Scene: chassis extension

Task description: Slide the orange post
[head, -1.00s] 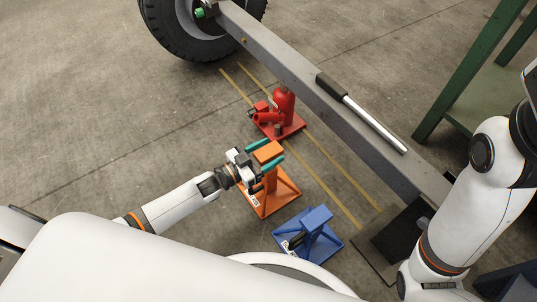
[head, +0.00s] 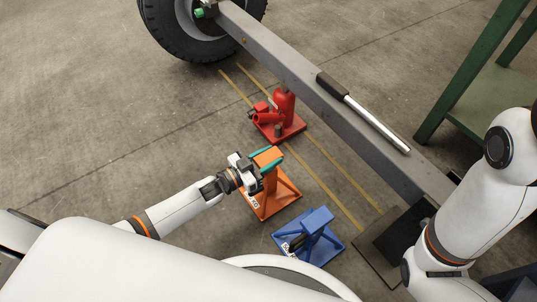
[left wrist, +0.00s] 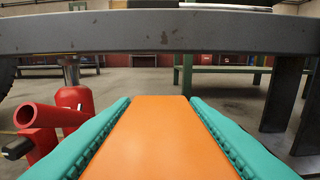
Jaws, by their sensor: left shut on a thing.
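The orange post (head: 269,181) stands upright on its orange base, on the floor on the near side of the grey beam (head: 290,70). My left gripper (head: 268,159) is shut on the top of the orange post. In the left wrist view the orange top (left wrist: 160,140) fills the gap between the two green fingers, one at each side. The beam crosses the left wrist view (left wrist: 160,32) beyond the post. My right gripper is not in view; only white links of my right arm show at the right of the head view.
A red jack (head: 281,116) stands under the beam, beyond the post. A blue stand (head: 309,236) is close by on the near side. A handle bar (head: 370,118) lies on the beam. Yellow lines (head: 322,187) mark the floor, and a wheel (head: 205,25) is at the far left.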

